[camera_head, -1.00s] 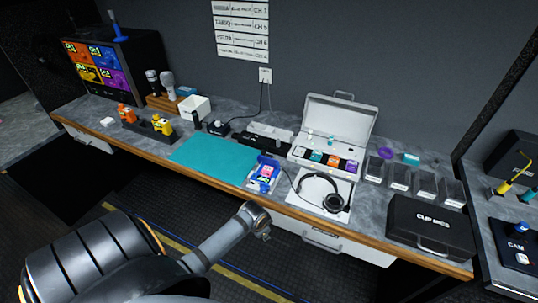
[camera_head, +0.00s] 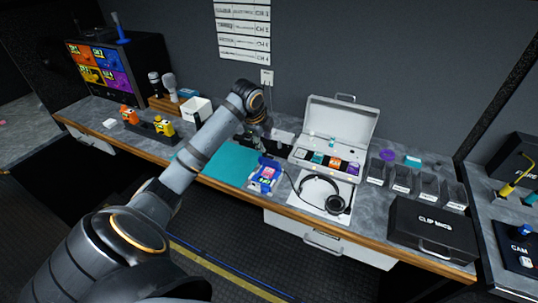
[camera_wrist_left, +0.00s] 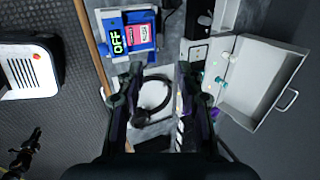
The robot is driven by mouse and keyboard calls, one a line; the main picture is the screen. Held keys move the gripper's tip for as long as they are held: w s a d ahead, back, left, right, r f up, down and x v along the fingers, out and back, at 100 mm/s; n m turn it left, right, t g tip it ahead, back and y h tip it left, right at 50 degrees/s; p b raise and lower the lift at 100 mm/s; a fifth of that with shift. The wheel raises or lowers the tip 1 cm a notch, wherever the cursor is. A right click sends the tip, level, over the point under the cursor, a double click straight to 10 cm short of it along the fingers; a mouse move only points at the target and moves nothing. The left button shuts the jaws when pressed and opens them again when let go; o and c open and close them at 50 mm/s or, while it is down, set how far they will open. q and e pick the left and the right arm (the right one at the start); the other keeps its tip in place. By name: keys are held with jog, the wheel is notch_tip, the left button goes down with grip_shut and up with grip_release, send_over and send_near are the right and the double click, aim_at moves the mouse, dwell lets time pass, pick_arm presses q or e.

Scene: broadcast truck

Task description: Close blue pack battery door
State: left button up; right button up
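The blue pack (camera_head: 264,178) lies on the counter at the right end of the teal mat (camera_head: 228,165). In the left wrist view the blue pack (camera_wrist_left: 130,38) shows an "OFF" display and a pink-and-white label inside a blue frame. A blue flap, seemingly its battery door (camera_head: 268,161), stands up at its far side in the head view. My left gripper (camera_head: 258,143) is above the counter behind the pack, partly hidden by its wrist. In the left wrist view my left gripper (camera_wrist_left: 158,88) is open, with nothing between its fingers. A dark shape, seemingly my right gripper (camera_wrist_left: 27,152), is over the floor.
Headphones (camera_head: 325,192) lie on a white sheet right of the pack. An open white case (camera_head: 335,128) stands behind them. Yellow and orange units (camera_head: 163,127) sit left of the mat. A black "CLIP MICS" case (camera_head: 432,228) lies at the right.

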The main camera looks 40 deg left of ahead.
aim_at(270, 157)
pick_arm(q)
jog(key=p+x, duration=0.1)
jog(key=x, duration=0.9)
jog(key=shift+p, duration=0.4)
jog(key=shift+w+f, duration=0.15)
jog(key=shift+f, duration=0.1)
